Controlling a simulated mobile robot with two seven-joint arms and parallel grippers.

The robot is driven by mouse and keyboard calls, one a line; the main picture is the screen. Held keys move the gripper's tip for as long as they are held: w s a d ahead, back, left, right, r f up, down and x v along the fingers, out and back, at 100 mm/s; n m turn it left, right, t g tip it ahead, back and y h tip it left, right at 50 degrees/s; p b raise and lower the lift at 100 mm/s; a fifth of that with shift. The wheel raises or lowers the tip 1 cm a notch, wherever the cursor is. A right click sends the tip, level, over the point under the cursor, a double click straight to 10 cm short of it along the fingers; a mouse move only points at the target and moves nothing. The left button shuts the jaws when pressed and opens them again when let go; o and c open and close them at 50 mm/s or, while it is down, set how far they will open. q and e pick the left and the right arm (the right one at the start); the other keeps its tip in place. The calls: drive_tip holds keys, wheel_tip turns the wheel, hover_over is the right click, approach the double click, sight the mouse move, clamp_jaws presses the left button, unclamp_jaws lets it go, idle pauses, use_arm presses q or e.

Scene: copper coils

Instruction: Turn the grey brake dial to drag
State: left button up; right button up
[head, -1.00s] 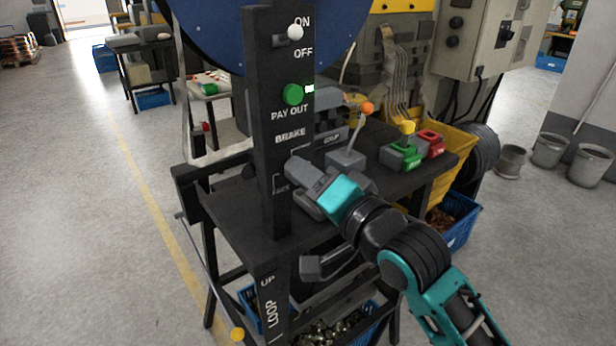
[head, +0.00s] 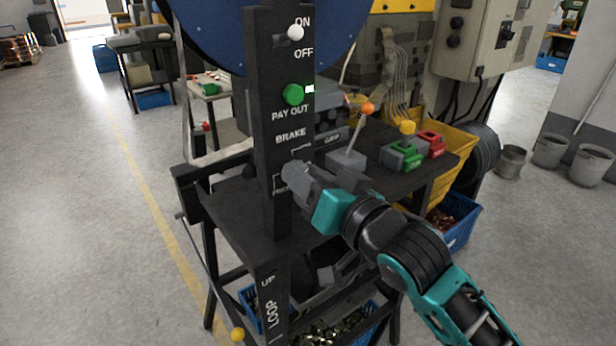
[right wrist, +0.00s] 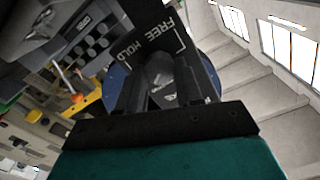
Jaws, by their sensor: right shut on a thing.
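The black post (head: 264,120) carries the word BRAKE above the place where my right gripper (head: 290,177) meets its face. The grey brake dial (right wrist: 164,72) shows in the right wrist view between my right fingers, which are shut on it. In the head view the gripper hides the dial. The words FREE and HOLD stand on the dark panel beyond the dial in the right wrist view. A DRAG mark cannot be made out. My left gripper is not in view.
Above on the post are a green PAY OUT button (head: 293,94) and a white-knobbed ON/OFF switch (head: 295,33). An orange-knobbed lever (head: 368,107) and green (head: 402,155) and red (head: 431,141) blocks stand on the dark bench to the right. Open floor lies left.

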drive_tip(key=n, duration=1.1)
drive_tip(key=shift+a, duration=0.1)
idle(0.4)
drive_tip(key=o, duration=1)
drive_tip(key=shift+o, duration=0.2)
drive_tip(key=shift+s, duration=0.1)
drive_tip(key=b+v, duration=0.1)
drive_tip(key=v, duration=1.2)
drive_tip(key=shift+f, duration=0.1)
